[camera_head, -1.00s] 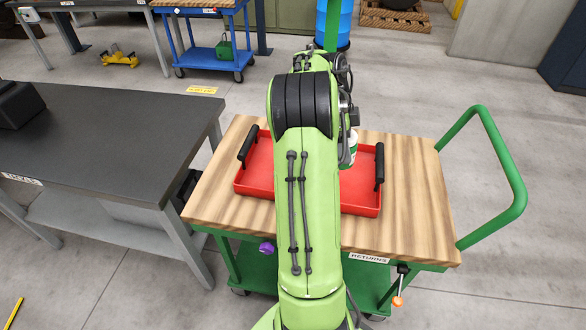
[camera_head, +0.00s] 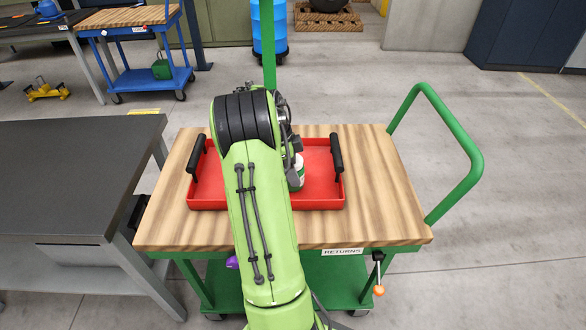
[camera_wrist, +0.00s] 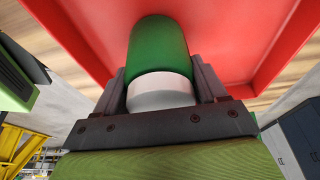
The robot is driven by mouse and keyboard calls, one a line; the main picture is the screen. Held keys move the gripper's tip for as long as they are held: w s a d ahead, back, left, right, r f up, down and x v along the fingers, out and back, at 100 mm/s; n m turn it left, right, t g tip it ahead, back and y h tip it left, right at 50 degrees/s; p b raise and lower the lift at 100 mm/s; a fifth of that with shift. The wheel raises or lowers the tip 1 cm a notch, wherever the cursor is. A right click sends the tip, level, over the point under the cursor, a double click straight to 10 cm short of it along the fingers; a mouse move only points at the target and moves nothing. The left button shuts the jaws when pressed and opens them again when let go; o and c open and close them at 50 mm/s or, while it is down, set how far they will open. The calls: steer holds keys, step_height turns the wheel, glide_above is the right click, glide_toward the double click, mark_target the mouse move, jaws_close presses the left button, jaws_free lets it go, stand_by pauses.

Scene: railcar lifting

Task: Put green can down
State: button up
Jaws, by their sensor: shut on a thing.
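The green can (camera_wrist: 158,52) with a white band shows in the wrist view between the two fingers of my gripper (camera_wrist: 160,92). My gripper is shut on it. In the head view the can (camera_head: 297,172) shows partly beside my arm, over the red tray (camera_head: 322,190). The tray has black handles and lies on the wooden cart top; its floor and walls also fill the back of the wrist view (camera_wrist: 245,30). My arm hides the middle of the tray and most of the gripper in the head view. I cannot tell whether the can touches the tray floor.
The cart (camera_head: 385,205) has a "RETURNS" label and a green push handle (camera_head: 465,150) on the right. A dark-topped table (camera_head: 70,175) stands close on the left. Bare wood surrounds the tray. A blue cart (camera_head: 140,75) stands farther back.

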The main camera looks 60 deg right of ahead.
steer(key=o, duration=1.3)
steer(key=shift+f, duration=0.1)
